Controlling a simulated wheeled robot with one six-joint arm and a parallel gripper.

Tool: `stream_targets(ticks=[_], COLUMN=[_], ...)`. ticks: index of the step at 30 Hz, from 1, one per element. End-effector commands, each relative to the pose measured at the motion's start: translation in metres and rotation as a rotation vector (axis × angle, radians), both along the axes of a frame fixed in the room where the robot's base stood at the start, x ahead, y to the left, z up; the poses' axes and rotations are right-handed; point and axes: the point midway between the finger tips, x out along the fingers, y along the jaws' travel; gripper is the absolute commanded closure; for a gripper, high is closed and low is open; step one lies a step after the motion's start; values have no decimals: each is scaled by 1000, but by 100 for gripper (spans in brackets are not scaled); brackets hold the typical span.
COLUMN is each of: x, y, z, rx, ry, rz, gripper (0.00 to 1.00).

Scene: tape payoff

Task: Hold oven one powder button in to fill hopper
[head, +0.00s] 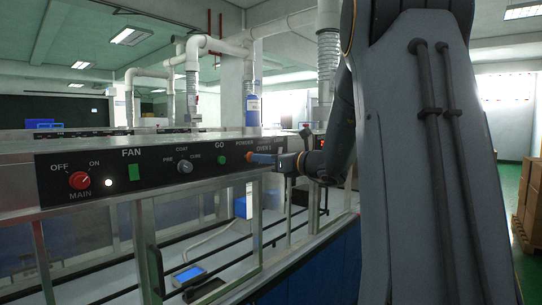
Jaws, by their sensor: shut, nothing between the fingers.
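The oven one control panel (120,174) is a long black strip across the front of the machine. The label POWDER (245,142) is on its right part, with the OVEN 1 lettering partly covered beside it. Whether the tips touch or press the button cannot be told. The hopper cannot be made out.
On the panel are a red MAIN knob (79,180), a lit white lamp (108,182), a green FAN switch (133,173), a grey COAT knob (184,167) and a green GO button (222,160). Metal frame bars stand below. Cardboard boxes (531,200) are at the far right.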

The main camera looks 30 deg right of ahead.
Motion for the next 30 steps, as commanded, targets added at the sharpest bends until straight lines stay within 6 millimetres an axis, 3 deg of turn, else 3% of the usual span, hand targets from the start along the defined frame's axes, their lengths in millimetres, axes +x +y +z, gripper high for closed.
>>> stream_targets(ticks=[30], x=[25], y=[10], z=[0], rx=[0], ry=[0], rz=[1], gripper=[100])
